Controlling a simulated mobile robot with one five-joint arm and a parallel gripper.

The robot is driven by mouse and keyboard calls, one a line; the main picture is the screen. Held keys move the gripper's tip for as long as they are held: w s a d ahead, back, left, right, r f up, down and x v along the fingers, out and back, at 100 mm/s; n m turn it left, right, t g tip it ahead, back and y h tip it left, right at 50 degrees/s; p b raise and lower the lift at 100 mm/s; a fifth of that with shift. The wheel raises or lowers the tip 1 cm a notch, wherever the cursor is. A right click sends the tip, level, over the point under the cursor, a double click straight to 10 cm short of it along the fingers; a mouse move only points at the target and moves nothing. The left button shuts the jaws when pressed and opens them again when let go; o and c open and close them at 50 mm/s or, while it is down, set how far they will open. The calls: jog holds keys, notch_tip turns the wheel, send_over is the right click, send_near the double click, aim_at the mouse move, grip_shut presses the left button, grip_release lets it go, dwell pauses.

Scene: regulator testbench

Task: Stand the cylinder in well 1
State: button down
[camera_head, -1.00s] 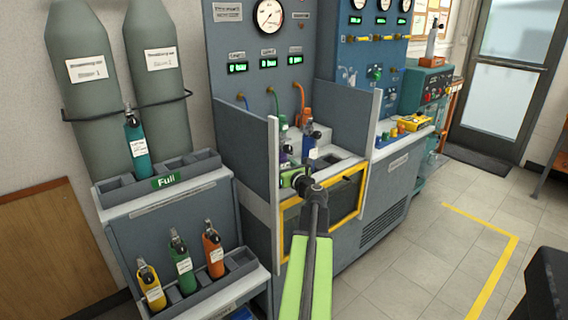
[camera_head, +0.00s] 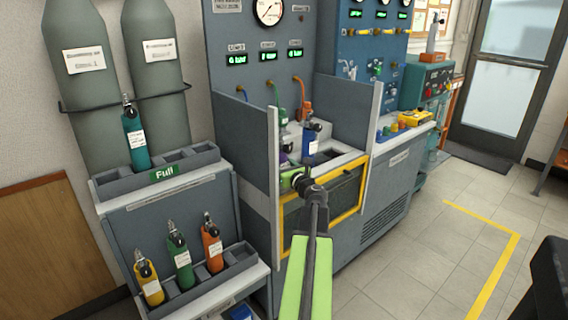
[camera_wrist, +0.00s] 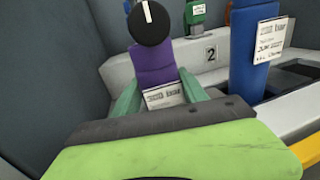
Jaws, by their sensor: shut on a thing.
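My gripper (camera_head: 294,178) is inside the bench bay, near its left side panel. In the wrist view its green fingers (camera_wrist: 158,95) are shut on a purple cylinder (camera_wrist: 154,64) with a round black knob and a white label. The cylinder looks about upright; its lower end is hidden by my gripper. In the head view only a little of the purple cylinder (camera_head: 287,158) shows. A plate marked 2 (camera_wrist: 210,54) is on the pale block behind and right of it. Well 1 is not visible, so I cannot tell whether the cylinder's base is in it.
A blue cylinder (camera_head: 309,141) stands to the right in the bay, with green (camera_head: 282,116) and orange (camera_head: 305,112) fittings behind. Grey side panels (camera_head: 246,140) and a yellow-edged front (camera_head: 325,200) bound the bay. The Full rack (camera_head: 205,156) holds a teal cylinder (camera_head: 136,140).

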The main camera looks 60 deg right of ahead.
jog(key=shift+f+b, duration=0.4)
jog(key=c, duration=0.5)
grip_release()
